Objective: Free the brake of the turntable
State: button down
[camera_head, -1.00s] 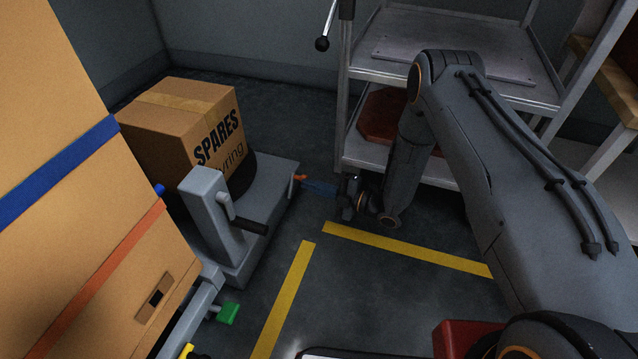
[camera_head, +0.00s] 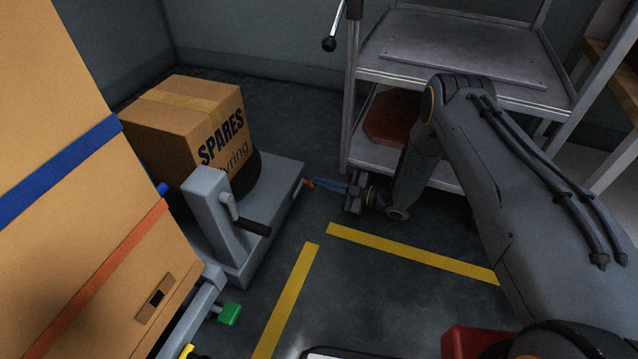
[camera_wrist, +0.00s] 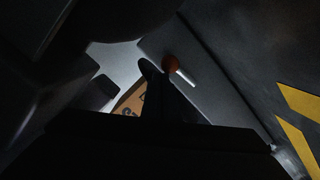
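The turntable (camera_head: 251,176) is a dark round disc on a grey base (camera_head: 279,193), mostly hidden under a cardboard box marked SPARES (camera_head: 190,118). A small lever with an orange end (camera_head: 308,183) stands at the base's right edge; I take it for the brake. My gripper (camera_head: 322,186) is low over the floor just right of it, blue fingers pointing left at the orange end. The fingers look closed together and empty. In the wrist view an orange knob (camera_wrist: 170,63) on a pale rod lies just past the dark fingertips (camera_wrist: 150,68). Whether they touch it I cannot tell.
A grey post with a dark handle (camera_head: 254,227) stands on the base's front. A tall strapped carton (camera_head: 60,200) fills the left. A metal shelf cart (camera_head: 450,65) is close behind my arm. Yellow floor lines (camera_head: 410,252) mark open floor in front.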

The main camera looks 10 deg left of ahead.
jog(key=shift+w+f, duration=0.2)
jog(key=shift+f, duration=0.3)
dwell(0.4)
jog(key=p+v, duration=0.3)
jog(key=v, duration=0.4)
jog(key=shift+d, duration=0.4)
jog(key=shift+s+d, duration=0.1)
jog(key=shift+s, duration=0.1)
